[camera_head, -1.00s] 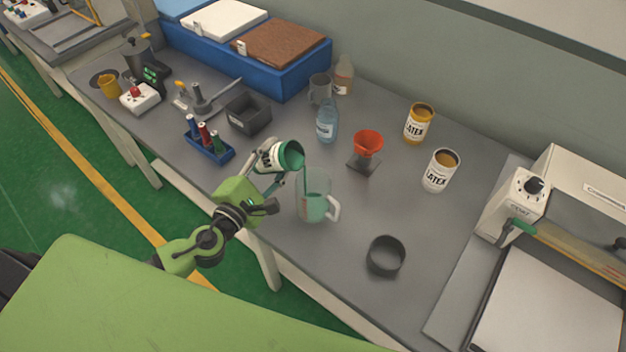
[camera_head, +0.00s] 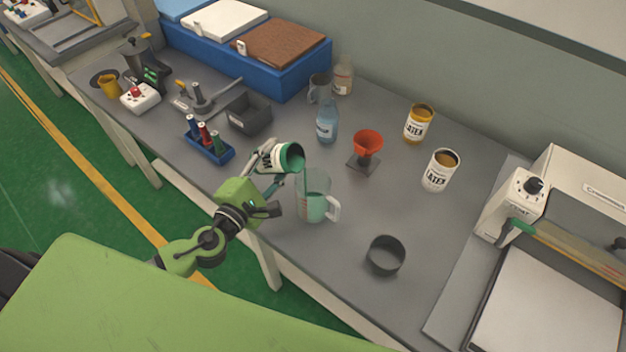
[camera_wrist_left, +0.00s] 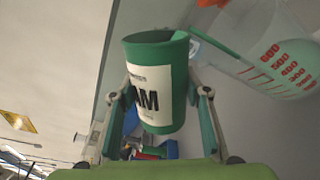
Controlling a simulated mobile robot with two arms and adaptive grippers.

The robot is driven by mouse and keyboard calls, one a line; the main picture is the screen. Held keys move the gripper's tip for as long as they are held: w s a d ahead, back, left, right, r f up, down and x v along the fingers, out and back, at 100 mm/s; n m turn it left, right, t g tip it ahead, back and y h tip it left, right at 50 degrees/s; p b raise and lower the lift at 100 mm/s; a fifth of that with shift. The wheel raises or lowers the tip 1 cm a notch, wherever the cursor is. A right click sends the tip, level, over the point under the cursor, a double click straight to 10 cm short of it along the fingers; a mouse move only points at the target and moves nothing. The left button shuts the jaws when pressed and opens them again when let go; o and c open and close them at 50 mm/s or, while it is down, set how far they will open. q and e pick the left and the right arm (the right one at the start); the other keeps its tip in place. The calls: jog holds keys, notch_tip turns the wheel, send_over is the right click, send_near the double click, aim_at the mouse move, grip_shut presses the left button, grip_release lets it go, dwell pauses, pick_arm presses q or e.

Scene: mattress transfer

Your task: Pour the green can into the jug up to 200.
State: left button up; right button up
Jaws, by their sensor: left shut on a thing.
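My left gripper (camera_head: 268,180) is shut on the green can (camera_head: 268,157) and holds it tilted above the jug's left side, mouth toward the jug. The can, with a white label, also shows between the fingers in the left wrist view (camera_wrist_left: 152,88). The clear jug (camera_head: 322,186) stands upright on the bench, handle to the right, with green liquid in its lower part. A thin green stream runs from the can's lip into the jug, seen in the left wrist view (camera_wrist_left: 215,42). Red marks show on the jug there (camera_wrist_left: 272,72); I cannot read the level against 200. My right gripper is not in view.
An orange funnel (camera_head: 368,144) on a stand is behind the jug. Two latex cans (camera_head: 419,124) (camera_head: 440,170) stand to the right. A dark ring-shaped cup (camera_head: 386,256) is at front right. A blue rack (camera_head: 208,149) and blue bottle (camera_head: 327,122) are nearby.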

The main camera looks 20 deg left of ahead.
pick_arm(q)
jog(key=shift+d+f+m, duration=0.1)
jog(key=shift+f+m, duration=0.2)
jog(key=shift+m, duration=0.7)
dwell(2.1)
